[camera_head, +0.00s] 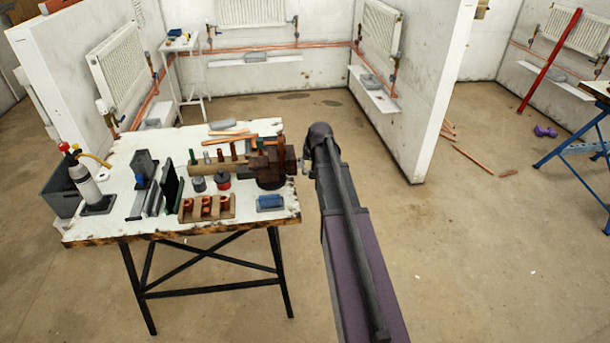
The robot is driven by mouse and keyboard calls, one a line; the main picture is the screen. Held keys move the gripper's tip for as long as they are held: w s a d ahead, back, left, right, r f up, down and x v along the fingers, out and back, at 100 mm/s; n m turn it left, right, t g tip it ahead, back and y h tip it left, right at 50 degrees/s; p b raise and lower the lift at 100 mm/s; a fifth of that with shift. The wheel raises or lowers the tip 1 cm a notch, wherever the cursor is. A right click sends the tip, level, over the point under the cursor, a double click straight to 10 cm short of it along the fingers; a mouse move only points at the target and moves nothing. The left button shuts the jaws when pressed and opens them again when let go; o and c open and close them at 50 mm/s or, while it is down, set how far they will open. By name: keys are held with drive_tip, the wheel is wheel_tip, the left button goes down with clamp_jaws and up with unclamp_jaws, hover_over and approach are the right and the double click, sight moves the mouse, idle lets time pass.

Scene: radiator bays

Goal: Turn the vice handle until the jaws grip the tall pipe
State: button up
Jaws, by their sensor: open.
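A brown, rusty-looking vice (271,173) stands at the right end of the white worktable (115,226). A short upright brown piece (281,148) shows at its top; I cannot tell whether this is the tall pipe or part of the vice. The jaw gap is too small to make out. The vice handle is not clear; small dark parts show at the vice's right side, close to my arm's far end. My arm reaches up from the bottom of the picture, and its far end is just right of the vice. My gripper's fingers do not show.
A wooden block with copper fittings (207,207), a blue object (270,202) and small round tins (221,181) stand near the vice. A gas bottle (85,182) is at the table's left. A partition wall (433,100) stands behind right.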

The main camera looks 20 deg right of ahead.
sight(304, 168)
drive_tip(key=shift+b+x, duration=1.7)
drive_tip(key=shift+x, duration=0.5)
clamp_jaws()
